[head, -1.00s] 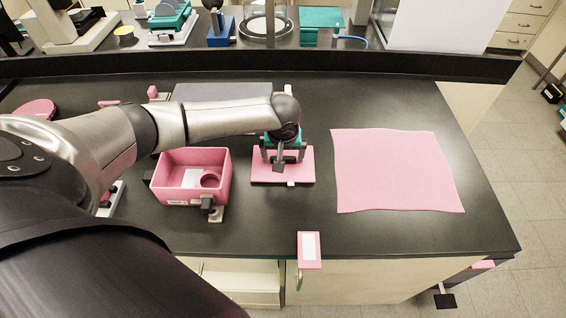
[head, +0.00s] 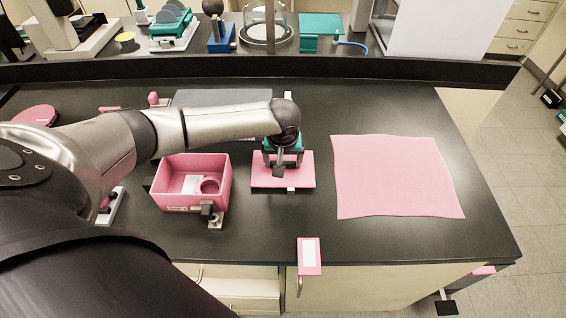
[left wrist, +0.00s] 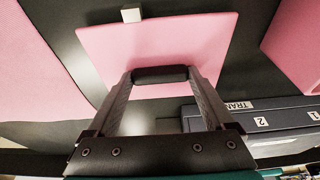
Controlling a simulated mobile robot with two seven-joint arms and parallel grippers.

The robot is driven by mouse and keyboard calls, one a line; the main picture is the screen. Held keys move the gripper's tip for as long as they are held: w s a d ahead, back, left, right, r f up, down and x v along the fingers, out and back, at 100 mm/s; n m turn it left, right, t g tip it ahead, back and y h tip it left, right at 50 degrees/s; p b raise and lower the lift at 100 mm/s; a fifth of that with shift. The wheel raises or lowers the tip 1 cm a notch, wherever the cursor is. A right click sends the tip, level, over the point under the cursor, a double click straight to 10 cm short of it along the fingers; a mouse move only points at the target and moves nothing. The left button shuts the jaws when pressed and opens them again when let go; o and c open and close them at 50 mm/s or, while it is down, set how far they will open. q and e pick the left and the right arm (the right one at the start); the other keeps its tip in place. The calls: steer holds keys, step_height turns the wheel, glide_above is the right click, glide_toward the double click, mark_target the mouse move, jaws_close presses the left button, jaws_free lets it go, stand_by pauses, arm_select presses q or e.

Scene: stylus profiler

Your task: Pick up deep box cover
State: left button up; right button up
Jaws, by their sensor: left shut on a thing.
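The deep box cover (head: 258,178) is a flat pink square plate on the dark bench, right of the open pink box (head: 178,202). My left gripper (head: 284,162) is over the middle of the cover, coming from above. In the left wrist view its fingers (left wrist: 160,76) are closed on a dark bar-like handle that stands on the pink cover (left wrist: 150,40). A small pale block shows at the cover's near edge. I cannot tell whether the cover is clear of the bench. My right gripper is not in view.
A large pink mat (head: 395,178) lies to the right. A dark clamp-like piece (head: 206,210) stands at the box's front. A grey flat case (head: 225,97) lies behind. A pink tag (head: 309,252) sits at the bench's front edge. Bench between cover and mat is clear.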

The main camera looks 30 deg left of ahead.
arm_select(q)
step_height(320, 180, up, 20)
steer(key=p, duration=0.2)
steer(key=shift+f, duration=0.2)
steer(key=o, duration=0.9)
jaws_close()
